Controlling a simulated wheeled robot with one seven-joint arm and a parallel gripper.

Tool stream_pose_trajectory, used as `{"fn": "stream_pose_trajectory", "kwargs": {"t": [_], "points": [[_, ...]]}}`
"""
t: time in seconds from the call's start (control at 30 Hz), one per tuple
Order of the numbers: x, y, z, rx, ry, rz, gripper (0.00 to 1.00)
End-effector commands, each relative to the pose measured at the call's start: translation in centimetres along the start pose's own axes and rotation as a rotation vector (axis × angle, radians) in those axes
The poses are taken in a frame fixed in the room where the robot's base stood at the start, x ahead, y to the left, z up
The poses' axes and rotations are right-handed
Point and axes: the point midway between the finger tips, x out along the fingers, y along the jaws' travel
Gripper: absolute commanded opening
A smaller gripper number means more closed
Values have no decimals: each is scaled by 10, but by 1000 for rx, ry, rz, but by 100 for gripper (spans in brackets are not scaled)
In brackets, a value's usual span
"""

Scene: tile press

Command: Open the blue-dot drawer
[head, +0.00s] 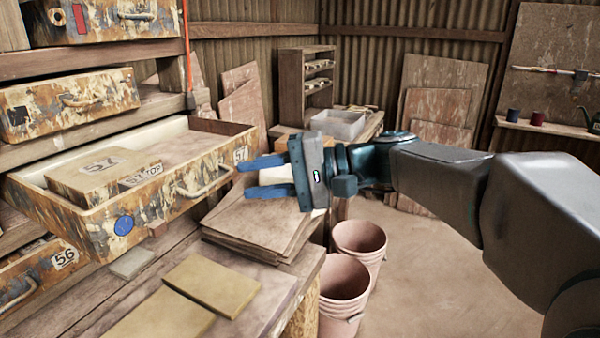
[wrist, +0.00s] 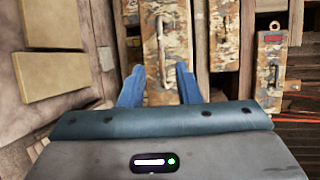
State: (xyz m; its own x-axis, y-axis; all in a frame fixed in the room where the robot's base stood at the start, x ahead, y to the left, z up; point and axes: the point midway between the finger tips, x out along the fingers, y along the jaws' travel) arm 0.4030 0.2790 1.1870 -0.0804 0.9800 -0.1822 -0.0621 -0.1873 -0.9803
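The blue-dot drawer (head: 75,215) stands pulled out from the wooden rack, its inside showing. Its paint-stained front carries a round blue dot (head: 124,225), a 57 label and a metal handle (head: 205,183). In the wrist view, the handle (wrist: 161,45) lies ahead of and roughly between my fingertips (wrist: 159,80). The blue dot cannot be made out there.
Other drawers sit closed above (head: 68,102) and below (head: 40,275). Stacked boards (head: 265,222) lie under my gripper, and flat tan tiles (head: 212,284) rest on the bench. Pinkish buckets (head: 345,280) stand on the floor. The floor to the right is clear.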

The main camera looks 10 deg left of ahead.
Motion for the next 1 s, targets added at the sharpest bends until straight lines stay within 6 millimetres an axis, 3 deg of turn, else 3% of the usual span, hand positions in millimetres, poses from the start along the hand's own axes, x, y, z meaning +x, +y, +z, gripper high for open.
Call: {"fn": "stream_pose_trajectory", "kwargs": {"t": [0.2, 0.4, 0.87, 1.0], "points": [[-50, 1, -1, 1, 4, 0, 30], [-76, 1, -1, 1, 2, 2, 30], [-83, 2, 0, 3, 2, 7, 30], [-82, 17, 7, 29, 28, 99, 30]]}}
